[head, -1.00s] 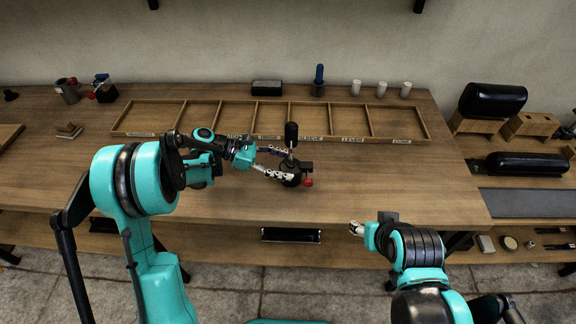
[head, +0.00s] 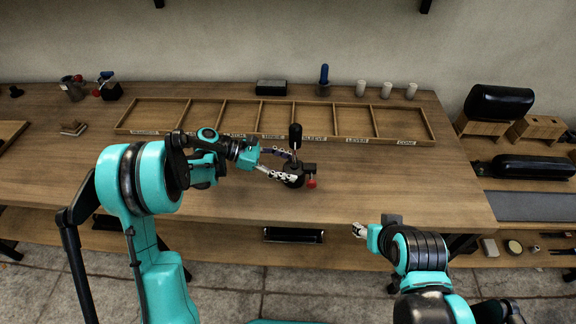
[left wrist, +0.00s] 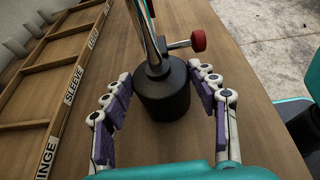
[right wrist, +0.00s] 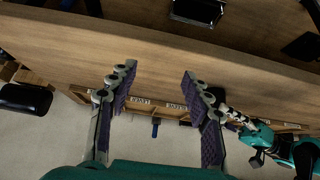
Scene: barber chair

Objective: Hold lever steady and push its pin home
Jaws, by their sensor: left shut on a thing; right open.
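The lever stands upright on the table, with a black grip (head: 295,134), a metal shaft (left wrist: 145,28) and a round black base (left wrist: 163,95). Its pin has a red knob (head: 312,183) that sticks out to the right of the lever, and the knob also shows in the left wrist view (left wrist: 198,40). A length of bare metal pin shows beside the knob. My left gripper (head: 287,167) is shut on the lever, its fingers on both sides of the base. My right gripper (head: 358,230) is open and empty in front of the table edge, apart from the lever.
A shallow wooden tray (head: 273,100) with several labelled compartments lies behind the lever. White cups (head: 387,90), a blue-handled tool (head: 324,75) and a black box (head: 271,87) stand behind it. Black cushions lie at the right (head: 500,101). The table right of the lever is clear.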

